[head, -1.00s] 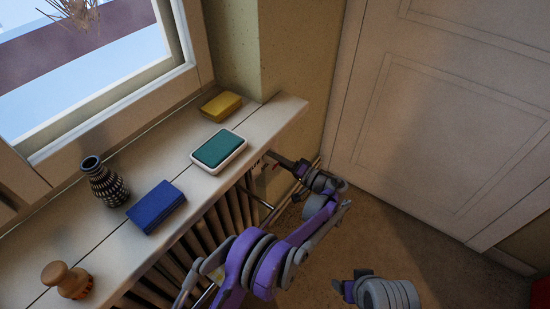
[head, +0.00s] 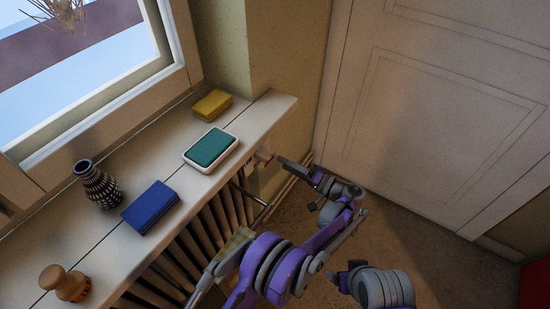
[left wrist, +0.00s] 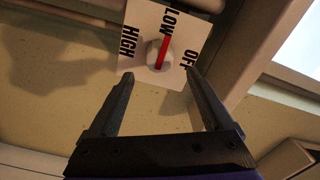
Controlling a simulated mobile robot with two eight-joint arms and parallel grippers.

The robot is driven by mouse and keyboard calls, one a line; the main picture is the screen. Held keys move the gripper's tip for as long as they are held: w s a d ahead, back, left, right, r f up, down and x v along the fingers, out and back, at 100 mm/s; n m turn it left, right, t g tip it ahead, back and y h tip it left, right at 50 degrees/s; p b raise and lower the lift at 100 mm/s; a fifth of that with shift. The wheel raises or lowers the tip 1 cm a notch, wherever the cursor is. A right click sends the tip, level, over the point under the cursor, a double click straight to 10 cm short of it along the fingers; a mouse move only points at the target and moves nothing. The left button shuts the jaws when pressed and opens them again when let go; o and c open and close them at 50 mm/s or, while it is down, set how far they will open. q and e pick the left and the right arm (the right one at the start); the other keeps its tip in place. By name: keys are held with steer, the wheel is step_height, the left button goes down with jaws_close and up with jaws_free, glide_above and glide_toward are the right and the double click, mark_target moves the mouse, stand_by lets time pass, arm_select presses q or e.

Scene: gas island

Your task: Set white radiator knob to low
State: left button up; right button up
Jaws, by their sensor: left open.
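The white knob (left wrist: 159,54) with a red stripe sits on a white dial plate (left wrist: 146,22) marked HIGH, LOW and OFF in the left wrist view. The stripe lines up with LOW. In the head view the knob (head: 263,155) is small, below the sill's far end. My left gripper (left wrist: 158,74) is open and empty. Its fingers point at the knob from a short distance, apart from it. In the head view the left gripper (head: 281,161) is just right of the knob. Part of my right arm (head: 380,288) shows at the bottom; its jaw opening is unclear.
The radiator (head: 205,230) stands under a sill (head: 95,245). On the sill are a yellow box (head: 211,104), a green-topped white box (head: 211,149), a blue box (head: 150,207), a patterned vase (head: 99,187) and a wooden object (head: 66,283). A door (head: 440,110) is at right.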

arm_select(q)
steer(key=v, duration=0.2)
steer(key=shift+s+d, duration=0.15)
steer(key=shift+d, duration=0.15)
